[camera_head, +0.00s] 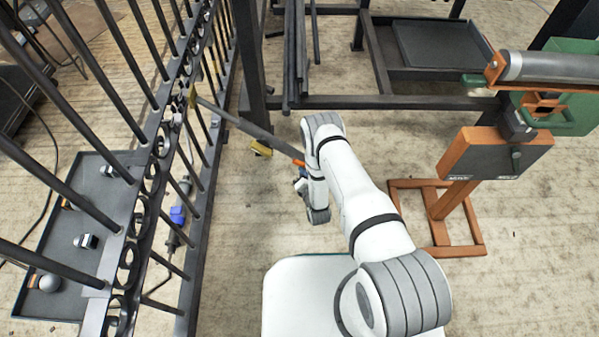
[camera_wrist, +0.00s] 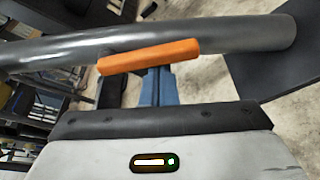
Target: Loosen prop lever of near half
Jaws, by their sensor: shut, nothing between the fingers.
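The prop (camera_head: 245,125) is a grey tube that slants from the gate's bars down to the right towards my gripper. An orange lever (camera_head: 297,162) sits at its lower right end. In the wrist view the orange lever (camera_wrist: 150,56) lies along the grey tube (camera_wrist: 225,36), slightly tilted. My gripper (camera_wrist: 158,88) shows there as blue-grey fingers, shut and empty, just below the lever and partly behind it. I cannot tell whether they touch. In the head view my gripper (camera_head: 302,186) is small, just below the lever and partly hidden by my wrist.
The black barred gate (camera_head: 150,165) stands along the left, with a dark tray (camera_head: 75,260) behind it. A yellow piece (camera_head: 260,148) lies on the floor near the gate. An orange stand (camera_head: 465,190) is at right, and a dark frame (camera_head: 390,102) crosses the back.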

